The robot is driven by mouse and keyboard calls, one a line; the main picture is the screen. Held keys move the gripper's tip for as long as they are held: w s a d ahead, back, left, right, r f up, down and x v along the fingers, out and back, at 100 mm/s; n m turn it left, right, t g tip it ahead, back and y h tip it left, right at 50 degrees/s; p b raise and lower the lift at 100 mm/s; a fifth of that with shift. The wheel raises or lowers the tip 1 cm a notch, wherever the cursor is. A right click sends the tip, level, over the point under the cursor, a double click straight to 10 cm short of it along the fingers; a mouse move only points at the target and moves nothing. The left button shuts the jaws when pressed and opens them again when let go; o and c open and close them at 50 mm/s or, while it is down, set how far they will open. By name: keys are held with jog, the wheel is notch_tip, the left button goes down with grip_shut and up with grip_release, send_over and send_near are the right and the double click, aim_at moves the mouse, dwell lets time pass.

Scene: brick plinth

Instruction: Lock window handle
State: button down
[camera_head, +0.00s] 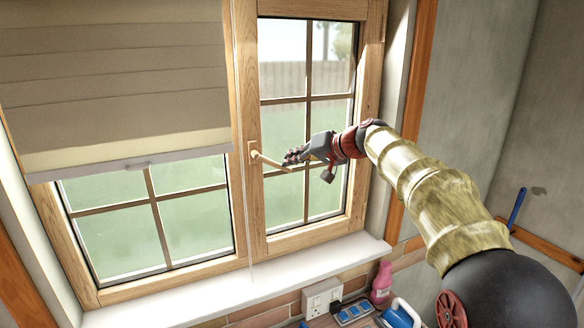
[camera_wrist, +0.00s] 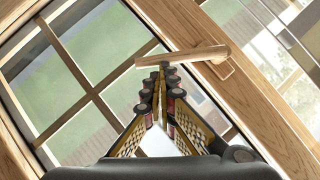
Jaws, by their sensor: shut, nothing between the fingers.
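The window handle (camera_head: 268,160) is a pale wooden-coloured lever on the left upright of the right window sash (camera_head: 258,205). Its lever points to the right and slightly down in the head view. In the wrist view the handle (camera_wrist: 185,57) runs across the frame, from its base plate at the right to its free end at the left. My gripper (camera_head: 290,157) is shut and empty, with its fingertips by the lever's free half. In the wrist view the fingertips (camera_wrist: 164,70) lie just below the lever; I cannot tell whether they touch it.
A beige blind (camera_head: 120,75) covers the upper left window. The white sill (camera_head: 230,285) is bare. Below it are a wall socket (camera_head: 322,298), a pink bottle (camera_head: 382,282) and a blue-and-white object (camera_head: 400,314). A thin cord hangs beside the central frame.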

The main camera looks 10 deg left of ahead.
jog(key=f+b, duration=0.1)
jog(key=f+m+y+b, duration=0.1)
jog(key=f+b, duration=0.1)
jog(key=b, duration=0.1)
jog(key=shift+s+a+f+m+g+y, duration=0.1)
jog(key=shift+s+a+m+g+y, duration=0.1)
jog(key=shift+a+m+g+y, duration=0.15)
jog(key=s+a+f+m+y+b, duration=0.3)
jog(key=f+m+b, duration=0.1)
jog(key=b, duration=0.6)
jog(key=shift+a+m+y+b, duration=0.3)
jog(key=shift+a+m+y, duration=0.05)
send_near(287, 171)
jog(key=f, duration=0.1)
jog(key=s+f, duration=0.1)
jog(key=f, duration=0.1)
jog(key=shift+s+d+f, duration=0.2)
jog(key=shift+d+f, duration=0.05)
jog(key=shift+f, duration=0.1)
